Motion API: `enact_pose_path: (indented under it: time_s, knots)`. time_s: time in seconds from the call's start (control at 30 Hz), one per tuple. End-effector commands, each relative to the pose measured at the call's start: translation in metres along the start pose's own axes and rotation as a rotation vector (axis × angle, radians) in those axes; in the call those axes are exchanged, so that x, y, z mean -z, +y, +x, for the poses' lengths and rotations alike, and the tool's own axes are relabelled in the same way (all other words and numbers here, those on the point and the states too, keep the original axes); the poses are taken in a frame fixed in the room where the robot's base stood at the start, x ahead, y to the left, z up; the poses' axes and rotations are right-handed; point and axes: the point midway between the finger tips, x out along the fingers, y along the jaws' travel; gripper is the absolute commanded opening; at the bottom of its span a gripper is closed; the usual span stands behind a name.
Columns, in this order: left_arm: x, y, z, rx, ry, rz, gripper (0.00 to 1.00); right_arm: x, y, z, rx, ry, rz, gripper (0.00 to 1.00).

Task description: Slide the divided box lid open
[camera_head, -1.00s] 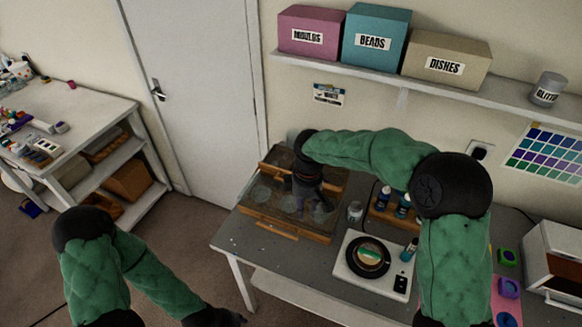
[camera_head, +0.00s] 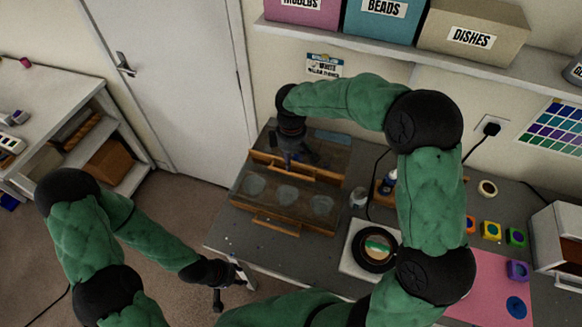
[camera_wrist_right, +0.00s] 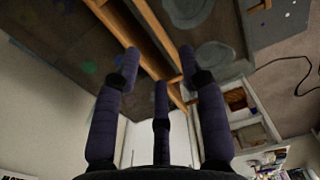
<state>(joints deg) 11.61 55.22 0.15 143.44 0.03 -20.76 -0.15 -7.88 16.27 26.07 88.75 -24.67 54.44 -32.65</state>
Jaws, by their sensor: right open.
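The divided box (camera_head: 262,218) is a wooden-framed tray on the grey table, with several round shapes in a row in its front part. A wooden bar (camera_head: 325,176) crosses it about midway, with a dark pane (camera_head: 332,137) behind. I cannot tell how far the lid is open. My right gripper (camera_head: 291,160) points down at the bar and hides part of it. In the right wrist view its fingers (camera_wrist_right: 159,62) are spread, with wooden strips (camera_wrist_right: 152,38) running beyond and between them; contact is unclear. My left gripper (camera_head: 236,278) is empty, fingers apart, off the table's left front edge.
A white scale (camera_head: 357,262) with a round dish stands right of the box, beside a small jar (camera_head: 358,197). Coloured pots (camera_head: 491,230) and a pink mat (camera_head: 490,285) are further right. A shelf (camera_head: 400,57) hangs above.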

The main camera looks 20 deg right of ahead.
Motion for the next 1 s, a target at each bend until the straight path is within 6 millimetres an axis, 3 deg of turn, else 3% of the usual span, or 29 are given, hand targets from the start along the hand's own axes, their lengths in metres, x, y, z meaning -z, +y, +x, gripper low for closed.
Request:
enact_pose_path:
  time_s: [0.1,0.3,0.77,0.9,1.0]
  knots:
    - [0.000,-0.001,0.002,0.000,0.001,0.000,0.40,-0.001,0.000,0.022,0.002,-0.003,0.001,0.41]
    - [0.000,-0.001,0.003,0.000,0.000,0.000,0.40,-0.001,0.000,0.047,0.001,-0.001,0.000,0.41]
    - [0.000,-0.001,0.003,0.000,0.001,0.000,0.40,0.000,0.000,0.057,0.000,0.001,0.000,0.41]
    - [0.000,-0.001,0.003,0.000,0.001,0.000,0.40,0.000,0.000,0.057,0.000,0.001,0.000,0.02]
    - [0.000,-0.001,0.003,0.000,0.001,0.000,0.40,0.000,0.000,0.057,0.000,0.001,0.000,0.00]
